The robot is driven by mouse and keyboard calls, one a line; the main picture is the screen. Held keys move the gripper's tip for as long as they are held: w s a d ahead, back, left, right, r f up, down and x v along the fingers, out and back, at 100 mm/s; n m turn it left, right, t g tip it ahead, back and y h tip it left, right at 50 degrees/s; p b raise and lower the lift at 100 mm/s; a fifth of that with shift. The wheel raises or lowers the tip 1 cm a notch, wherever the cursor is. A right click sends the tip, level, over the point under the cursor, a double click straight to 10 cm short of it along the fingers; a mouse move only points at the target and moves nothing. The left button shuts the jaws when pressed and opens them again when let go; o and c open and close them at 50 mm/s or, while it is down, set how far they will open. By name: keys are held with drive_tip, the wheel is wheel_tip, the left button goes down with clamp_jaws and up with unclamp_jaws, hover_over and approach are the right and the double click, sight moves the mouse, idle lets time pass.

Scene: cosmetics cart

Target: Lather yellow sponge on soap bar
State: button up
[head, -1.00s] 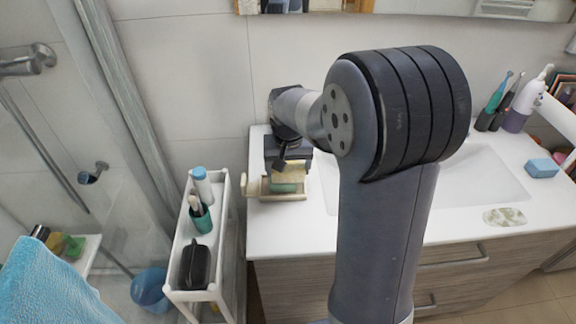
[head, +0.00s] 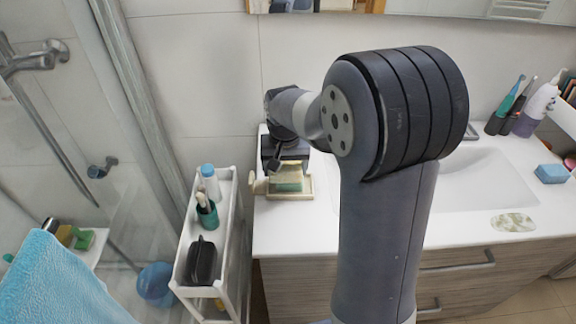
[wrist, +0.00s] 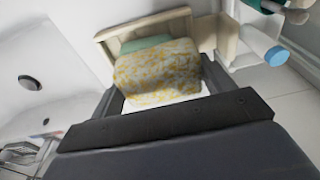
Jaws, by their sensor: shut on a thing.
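My gripper (wrist: 160,88) is shut on a yellow-and-white mottled sponge (wrist: 157,68), which sits between the fingers in the wrist view. The sponge is over a green soap bar (wrist: 146,43) lying in a pale wooden dish (wrist: 104,34); part of the bar shows past the sponge's far edge. Whether the two touch is hard to tell. In the head view, my gripper (head: 287,160) is low over the dish (head: 305,192) at the counter's left end, and the green bar (head: 288,187) shows at its front. The sponge is hard to make out there.
A white cart (head: 222,240) with a bottle (head: 210,182), a teal cup (head: 207,215) and a black case (head: 201,261) stands left of the counter. A blue block (head: 552,173) and a patterned oval piece (head: 513,222) lie right of my arm, near the sink.

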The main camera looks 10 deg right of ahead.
drive_tip(key=shift+s+d+f, duration=0.1)
drive_tip(key=shift+s+d, duration=0.05)
drive_tip(key=shift+d, duration=0.55)
drive_tip(key=shift+s+d, duration=0.1)
drive_tip(key=shift+d, duration=0.55)
drive_tip(key=shift+w+a+f, duration=0.1)
drive_tip(key=shift+w+a, duration=0.1)
drive_tip(key=shift+a, duration=1.2)
drive_tip(key=shift+d, duration=0.15)
